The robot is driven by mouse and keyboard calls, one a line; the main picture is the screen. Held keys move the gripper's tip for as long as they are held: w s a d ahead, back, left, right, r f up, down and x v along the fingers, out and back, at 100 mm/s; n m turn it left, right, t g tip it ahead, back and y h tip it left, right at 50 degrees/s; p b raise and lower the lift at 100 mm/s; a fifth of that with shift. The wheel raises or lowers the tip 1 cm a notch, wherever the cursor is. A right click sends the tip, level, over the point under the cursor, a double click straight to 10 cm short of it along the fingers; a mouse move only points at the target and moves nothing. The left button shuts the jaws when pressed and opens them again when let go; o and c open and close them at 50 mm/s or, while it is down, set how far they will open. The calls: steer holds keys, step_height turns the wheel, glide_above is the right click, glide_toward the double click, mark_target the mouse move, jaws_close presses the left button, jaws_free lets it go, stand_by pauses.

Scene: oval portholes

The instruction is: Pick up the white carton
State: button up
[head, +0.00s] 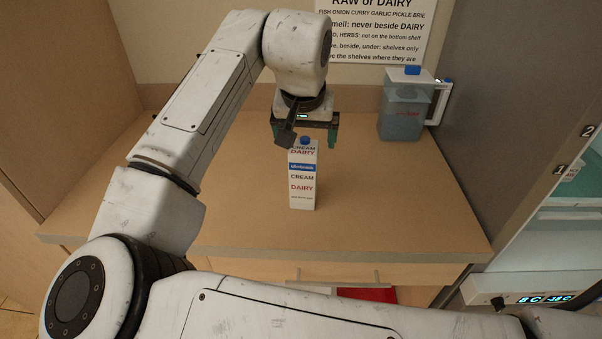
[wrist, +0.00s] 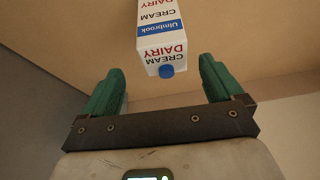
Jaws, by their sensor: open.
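The white carton (head: 302,180) stands upright on the wooden counter (head: 390,200), with a blue cap, a blue band and red and black lettering reading CREAM and DAIRY. In the wrist view the carton (wrist: 162,30) appears upside down, with its blue cap toward my gripper. My gripper (head: 305,135) is open and empty near the top of the carton. In the wrist view the two green fingers of my gripper (wrist: 160,80) are spread apart, with the carton beyond their tips and roughly between them. I see no contact.
A clear blue-tinted jug (head: 403,110) with a blue lid and white handle stands at the back right of the counter. A sign (head: 374,25) hangs on the back wall. An open fridge (head: 570,220) is at the right. The counter around the carton is clear.

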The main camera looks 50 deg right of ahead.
mark_target(304, 147)
steer(key=shift+w+p+x, duration=0.2)
steer(key=shift+p+x, duration=0.3)
steer(key=shift+x, duration=2.65)
steer(key=shift+a, duration=0.1)
steer(key=shift+r, duration=0.15)
jaws_close()
